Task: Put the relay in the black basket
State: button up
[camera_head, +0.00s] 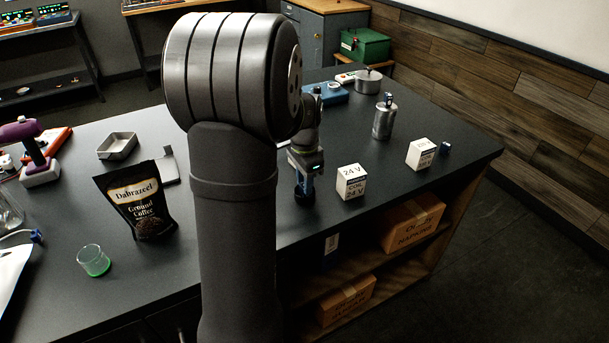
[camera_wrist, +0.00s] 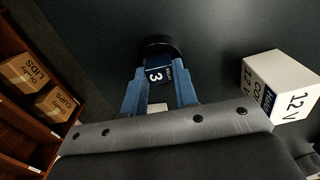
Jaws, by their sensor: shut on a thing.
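My gripper (camera_wrist: 158,90) has its blue fingers closed on a small dark blue block with a white "3" on its label, seemingly the relay (camera_wrist: 155,75). A round black thing (camera_wrist: 161,43) shows just beyond the block; I cannot tell whether they touch, or whether it is the black basket. In the head view my gripper (camera_head: 302,180) is low over the dark table, near its front edge, left of a white "24 V" box (camera_head: 351,183). The round black thing (camera_head: 304,195) shows beneath it there. The block is not clear in that view.
A metal cylinder (camera_head: 384,120) bears another blue piece. A coffee bag (camera_head: 137,203), glass cup (camera_head: 94,260) and grey tray (camera_head: 117,146) are left of my arm.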

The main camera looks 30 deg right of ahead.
jog(key=o, duration=1.1)
jog(key=shift+c, duration=0.2)
jog(key=shift+r, duration=0.1)
notch_tip(320, 180, up, 7)
jog(key=shift+f, duration=0.1)
jog(key=shift+f, duration=0.15)
